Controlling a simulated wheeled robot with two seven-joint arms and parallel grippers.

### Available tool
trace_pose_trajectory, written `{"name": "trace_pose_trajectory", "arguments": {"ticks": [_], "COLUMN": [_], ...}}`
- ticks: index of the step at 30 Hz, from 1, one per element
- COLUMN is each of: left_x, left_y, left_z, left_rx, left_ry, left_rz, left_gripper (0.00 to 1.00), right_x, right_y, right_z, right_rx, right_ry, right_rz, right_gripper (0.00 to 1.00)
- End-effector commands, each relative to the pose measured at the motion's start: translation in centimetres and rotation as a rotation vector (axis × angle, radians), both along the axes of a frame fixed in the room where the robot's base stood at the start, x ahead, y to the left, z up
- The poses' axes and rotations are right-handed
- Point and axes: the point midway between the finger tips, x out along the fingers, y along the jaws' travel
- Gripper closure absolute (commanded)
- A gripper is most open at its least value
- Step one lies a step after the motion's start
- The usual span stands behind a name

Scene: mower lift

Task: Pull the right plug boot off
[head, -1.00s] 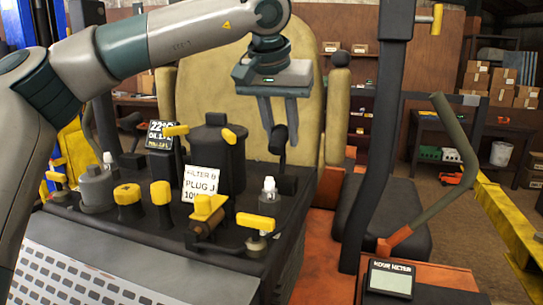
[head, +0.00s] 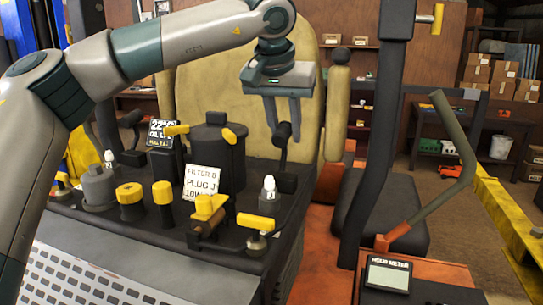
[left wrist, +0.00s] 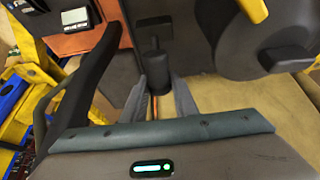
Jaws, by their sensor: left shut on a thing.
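The right plug boot (head: 283,131) is a small black cap on a thin black stem, above a dark base block (head: 286,182) at the right rear of the engine deck. My left gripper (head: 284,137) points down with its grey fingers shut on the boot. In the left wrist view, the boot's black cylinder (left wrist: 156,66) lies at the fingertips (left wrist: 160,96). The stem still runs between boot and base; I cannot tell whether they are apart inside. A similar black boot (head: 131,118) stands at the left rear. My right gripper is out of view.
A dark filter canister (head: 218,160), a white label card (head: 201,184) and several yellow-capped fittings (head: 130,193) crowd the deck. The tan seat (head: 240,70) is behind. A black post (head: 385,120) and a grey lever (head: 455,150) stand to the right, near an hour meter (head: 388,275).

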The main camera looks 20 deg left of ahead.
Motion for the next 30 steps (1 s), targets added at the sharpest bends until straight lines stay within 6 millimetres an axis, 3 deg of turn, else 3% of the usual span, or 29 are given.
{"name": "trace_pose_trajectory", "arguments": {"ticks": [15,16,18,30], "left_x": [1.09,1.09,1.09,1.06], "left_y": [0.0,0.0,-0.01,-0.03], "left_z": [-0.33,-0.33,-0.33,-0.31], "left_rx": [0.0,0.0,0.0,0.0], "left_ry": [0.0,0.0,0.0,0.0], "left_rz": [0.001,0.001,0.001,0.0], "left_gripper": [0.82,0.67,0.53,0.53], "right_x": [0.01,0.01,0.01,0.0], "right_y": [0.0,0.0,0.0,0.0], "right_z": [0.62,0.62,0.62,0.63], "right_rx": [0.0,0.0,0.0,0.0], "right_ry": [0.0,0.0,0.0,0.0], "right_rz": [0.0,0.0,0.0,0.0], "right_gripper": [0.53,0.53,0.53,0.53]}}
